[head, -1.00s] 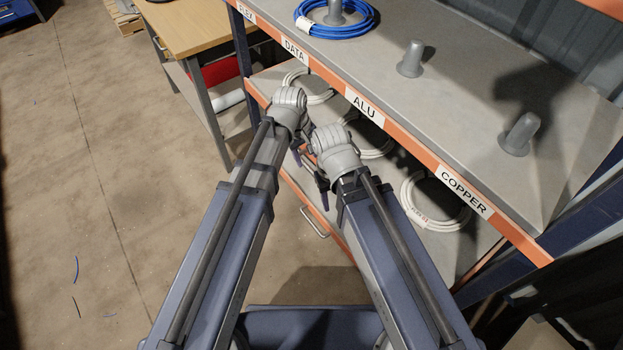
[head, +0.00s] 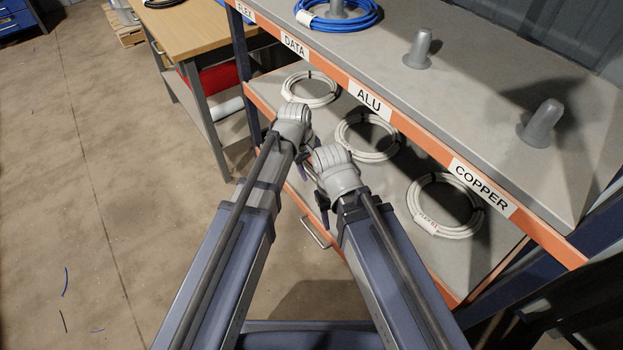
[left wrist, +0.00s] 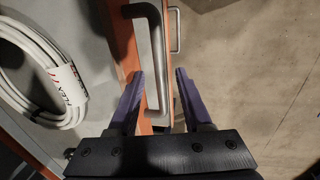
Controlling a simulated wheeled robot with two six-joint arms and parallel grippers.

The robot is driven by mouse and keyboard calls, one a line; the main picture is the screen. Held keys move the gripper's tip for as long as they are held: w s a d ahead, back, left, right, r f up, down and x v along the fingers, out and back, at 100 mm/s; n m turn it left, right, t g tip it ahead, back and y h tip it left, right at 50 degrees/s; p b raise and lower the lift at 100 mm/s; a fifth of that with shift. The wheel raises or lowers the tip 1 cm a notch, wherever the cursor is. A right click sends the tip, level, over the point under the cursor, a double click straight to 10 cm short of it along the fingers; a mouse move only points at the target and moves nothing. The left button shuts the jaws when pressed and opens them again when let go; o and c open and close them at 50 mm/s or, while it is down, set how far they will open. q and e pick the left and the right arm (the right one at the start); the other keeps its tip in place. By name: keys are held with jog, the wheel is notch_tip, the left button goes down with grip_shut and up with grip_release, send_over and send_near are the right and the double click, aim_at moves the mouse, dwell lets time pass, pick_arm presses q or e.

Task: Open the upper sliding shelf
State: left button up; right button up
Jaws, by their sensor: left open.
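The sliding shelf (head: 395,190) is a grey board with an orange front edge below the labelled top shelf. In the left wrist view, its grey bar handle (left wrist: 159,50) stands off the orange edge. My left gripper (left wrist: 161,76) is open, with one purple finger on each side of the handle's near part in the picture. I cannot tell whether the fingers touch it. In the head view, my wrists hide most of this handle. My right gripper (head: 322,198) hangs close beside the left one, near the shelf front, and its jaws are too hidden to read.
White cable coils (head: 443,205) lie on the sliding shelf. A second handle (head: 315,231) shows lower down. The top shelf (head: 480,90) carries grey pegs and a blue coil (head: 345,22). A wooden table (head: 190,28) stands at the left. The floor at left is mostly clear.

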pick_arm(q)
jog(key=shift+w+d+f+b, duration=0.1)
jog(key=shift+f+b, duration=0.3)
jog(key=shift+f, duration=0.45)
grip_shut()
dwell(0.8)
